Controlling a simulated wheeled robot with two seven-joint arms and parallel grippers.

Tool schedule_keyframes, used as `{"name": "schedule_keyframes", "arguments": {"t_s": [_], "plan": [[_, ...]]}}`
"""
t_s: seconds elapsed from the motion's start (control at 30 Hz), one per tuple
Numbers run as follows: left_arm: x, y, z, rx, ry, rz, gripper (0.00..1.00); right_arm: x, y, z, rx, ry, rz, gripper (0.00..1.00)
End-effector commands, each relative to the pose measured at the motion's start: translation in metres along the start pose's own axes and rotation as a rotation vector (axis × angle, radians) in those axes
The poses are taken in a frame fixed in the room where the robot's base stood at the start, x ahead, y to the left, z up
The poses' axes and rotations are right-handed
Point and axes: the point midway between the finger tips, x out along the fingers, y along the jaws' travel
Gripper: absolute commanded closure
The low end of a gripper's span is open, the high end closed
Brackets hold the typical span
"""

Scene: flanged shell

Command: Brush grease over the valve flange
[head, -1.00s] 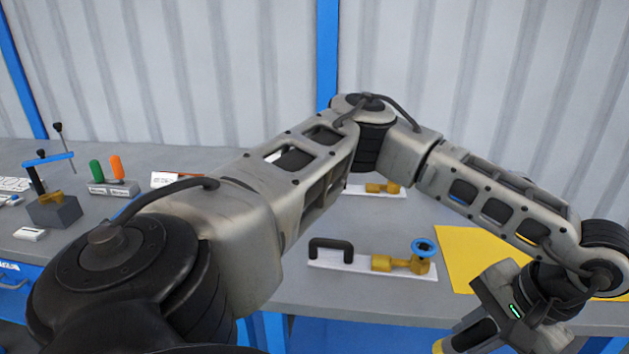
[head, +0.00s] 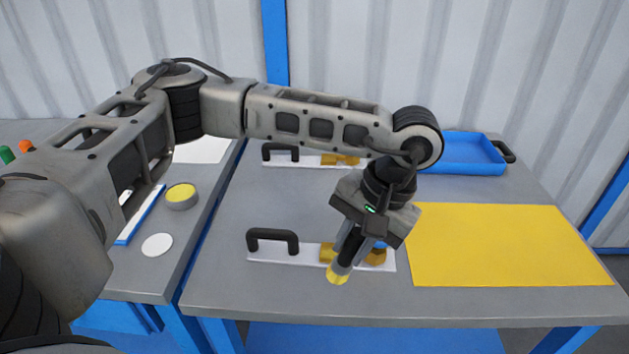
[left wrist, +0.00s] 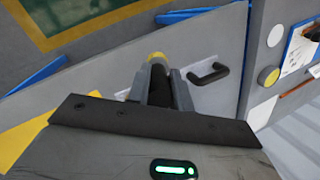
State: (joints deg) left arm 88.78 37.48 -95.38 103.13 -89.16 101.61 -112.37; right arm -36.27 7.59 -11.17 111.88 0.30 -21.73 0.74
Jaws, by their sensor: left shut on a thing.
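My left gripper (head: 350,247) is shut on a brush (head: 338,272), of which a dark handle and yellow end show. It points down in front of the near valve. The brush also shows between the fingers in the left wrist view (left wrist: 157,78). The near brass valve (head: 376,258) with a blue handwheel lies on a white plate (head: 305,258) with a black handle; the gripper and brush hide part of it. I cannot tell whether the brush touches its flange. A round tin with yellow contents (head: 181,196) stands on the left bench. My right gripper is out of view.
A second white plate with a black handle and brass part (head: 300,159) lies behind, partly under my arm. A yellow sheet (head: 505,245) covers the right of the table. A blue tray (head: 462,152) stands at the back right. A white disc (head: 157,245) lies by the tin.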

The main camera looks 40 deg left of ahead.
Motion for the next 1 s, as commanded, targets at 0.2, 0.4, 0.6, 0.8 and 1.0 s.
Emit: {"name": "schedule_keyframes", "arguments": {"t_s": [0.2, 0.4, 0.6, 0.8, 1.0], "plan": [[0.015, -0.022, -0.029, -0.201, 0.033, 0.269, 1.0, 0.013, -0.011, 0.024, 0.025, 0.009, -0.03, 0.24], [0.017, -0.079, -0.047, -0.396, 0.106, 0.474, 1.0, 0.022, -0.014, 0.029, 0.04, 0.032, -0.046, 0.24], [0.014, -0.119, -0.05, -0.509, 0.163, 0.577, 1.0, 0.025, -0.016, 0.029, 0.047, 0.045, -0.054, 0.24], [0.014, -0.129, -0.051, -0.536, 0.179, 0.601, 1.0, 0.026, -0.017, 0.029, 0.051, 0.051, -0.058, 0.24], [0.027, -0.125, -0.053, -0.534, 0.179, 0.601, 1.0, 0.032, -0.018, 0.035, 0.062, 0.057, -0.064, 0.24]]}}
